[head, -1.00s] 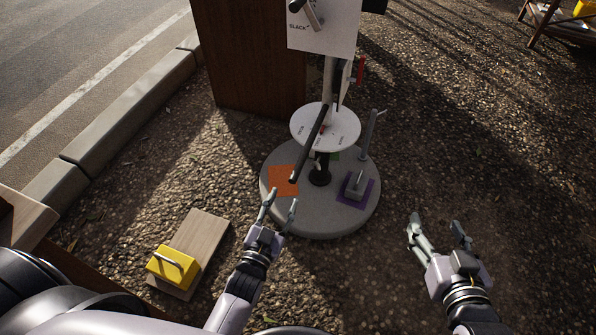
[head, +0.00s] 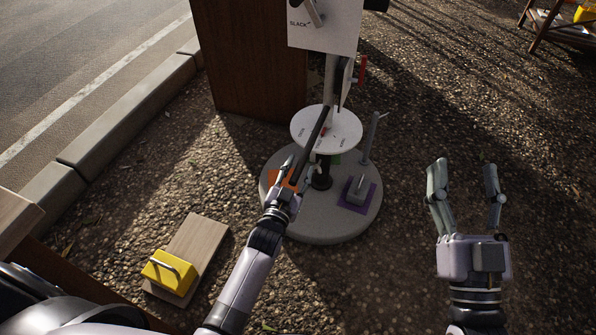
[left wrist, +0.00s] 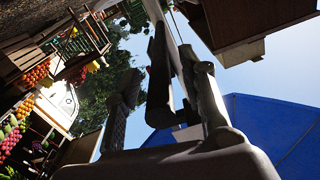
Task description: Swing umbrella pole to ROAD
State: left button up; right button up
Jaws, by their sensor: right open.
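The umbrella stand has a round grey base (head: 335,222), a white labelled dial disc (head: 344,130) and a pale upright pole (head: 329,75). The disc's small labels are too small to read surely. A black handle bar (head: 316,134) slants over the disc toward me. My left gripper (head: 300,172) is at the bar's lower end, and its fingers hide that end. In the left wrist view, the dark bar (left wrist: 159,80) stands between the spread fingers, with a gap to the left one. My right gripper (head: 464,165) is open and empty over the gravel, right of the base.
The base carries an orange patch (head: 272,177), a purple patch (head: 350,198) with a grey block, and a thin grey post (head: 371,138). A yellow block (head: 168,272) lies on a plank at lower left.

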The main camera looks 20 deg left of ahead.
pick_arm(q)
grip_shut()
dwell(0.5)
dwell(0.3)
